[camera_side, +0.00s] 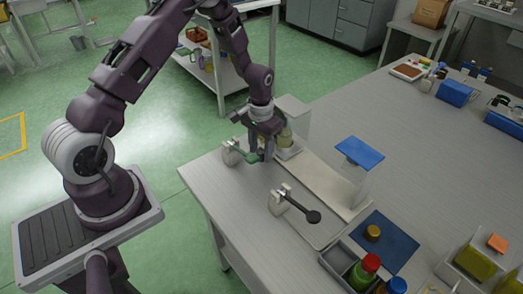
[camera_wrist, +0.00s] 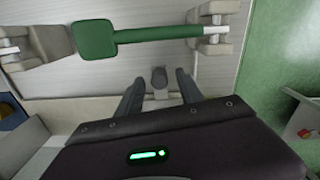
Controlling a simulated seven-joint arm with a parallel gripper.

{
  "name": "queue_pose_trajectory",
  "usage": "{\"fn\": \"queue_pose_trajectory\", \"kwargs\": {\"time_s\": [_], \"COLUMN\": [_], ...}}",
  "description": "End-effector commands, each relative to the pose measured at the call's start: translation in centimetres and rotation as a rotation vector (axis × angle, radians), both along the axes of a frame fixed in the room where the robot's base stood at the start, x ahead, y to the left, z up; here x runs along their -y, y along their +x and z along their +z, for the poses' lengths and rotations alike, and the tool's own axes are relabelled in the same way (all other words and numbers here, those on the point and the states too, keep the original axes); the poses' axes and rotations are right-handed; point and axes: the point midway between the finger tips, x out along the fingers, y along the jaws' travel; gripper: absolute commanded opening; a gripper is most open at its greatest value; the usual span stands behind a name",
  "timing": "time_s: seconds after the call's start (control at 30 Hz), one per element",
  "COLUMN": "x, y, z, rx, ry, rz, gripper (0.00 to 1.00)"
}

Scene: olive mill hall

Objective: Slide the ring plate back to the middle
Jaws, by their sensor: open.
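My gripper (camera_side: 266,156) points down over the near-left part of the table. In the wrist view its two dark fingers (camera_wrist: 159,86) are apart. A small grey knob (camera_wrist: 159,75) on a short pale stem stands between or just beyond the fingertips; I cannot tell if they touch it. I cannot tell whether this knob belongs to the ring plate, and no ring plate shows clearly. A pale plate (camera_side: 289,153) under a yellowish vessel (camera_side: 285,137) sits beside my gripper, partly hidden by it.
A green paddle lever (camera_wrist: 95,40) lies on pale brackets (camera_wrist: 212,30) close by. A raised blue plate (camera_side: 360,153), a blue mat (camera_side: 398,246) with a brown jar (camera_side: 373,232), and a grey bin (camera_side: 338,262) stand right.

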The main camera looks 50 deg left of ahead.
Motion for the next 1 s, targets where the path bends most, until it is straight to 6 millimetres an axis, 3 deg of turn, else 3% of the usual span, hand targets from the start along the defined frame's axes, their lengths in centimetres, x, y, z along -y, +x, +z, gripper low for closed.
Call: {"fn": "queue_pose_trajectory", "kwargs": {"time_s": [0.3, 0.53, 1.0], "x": [0.0, 0.0, -0.03], "y": [0.02, 0.02, 0.02], "z": [-0.64, -0.62, -0.58], "rx": [0.002, 0.002, 0.002], "ry": [0.0, 0.0, 0.001], "rz": [0.0, -0.001, 0.0], "gripper": [0.44, 0.0, 0.0]}}
